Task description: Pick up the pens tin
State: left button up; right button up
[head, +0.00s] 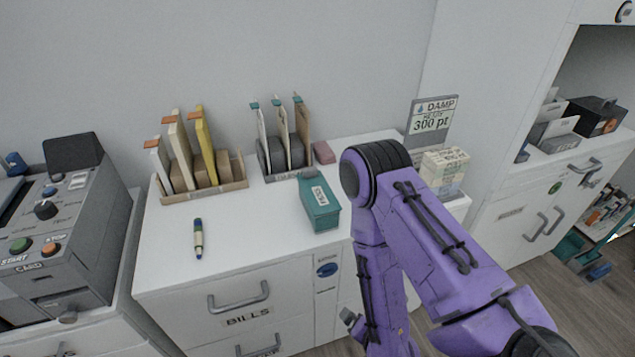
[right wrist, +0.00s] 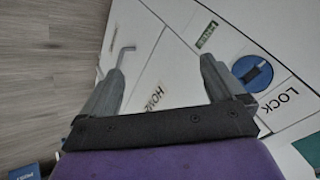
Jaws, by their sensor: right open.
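The pens tin is a teal box (head: 320,212) with a white label on its lid, standing on the white desk top near the front right part in the head view. The label is too small to read surely. My purple right arm rises just right of the tin and bends down in front of the desk. My right gripper (right wrist: 162,75) is open and empty in the right wrist view, facing the white drawer fronts. In the head view the gripper is mostly hidden behind my arm, low in front of the desk. The tin does not show in the right wrist view.
A pen (head: 198,238) lies left of the tin. File racks (head: 205,187) and (head: 270,175) and a pink block (head: 324,152) stand behind. A damp sign (head: 433,115) and stacked boxes (head: 446,165) are at right. A grey machine (head: 62,235) stands left. Desk around the pen is clear.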

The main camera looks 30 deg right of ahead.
jog(key=w+r+m+t, duration=0.4)
jog(key=w+r+m, duration=0.2)
jog(key=w+m, duration=0.1)
jog(key=m+t+h, duration=0.2)
jog(key=m+t, duration=0.4)
jog(key=m, duration=1.1)
send_near(322, 205)
notch_tip(322, 205, down, 3)
jog(key=w+d, duration=0.1)
jog(key=w+b, duration=0.1)
jog(key=b, duration=0.1)
jog(key=w+m+b, duration=0.1)
jog(key=w+b, duration=0.1)
jog(key=shift+d, duration=0.4)
jog(key=x, duration=0.5)
jog(key=p+x, duration=0.1)
jog(key=x, duration=0.1)
jog(key=shift+w+a+r, duration=0.1)
jog(key=shift+w+r, duration=0.1)
jog(key=shift+r, duration=0.2)
jog(key=shift+w, duration=0.25)
jog(key=c, duration=1.1)
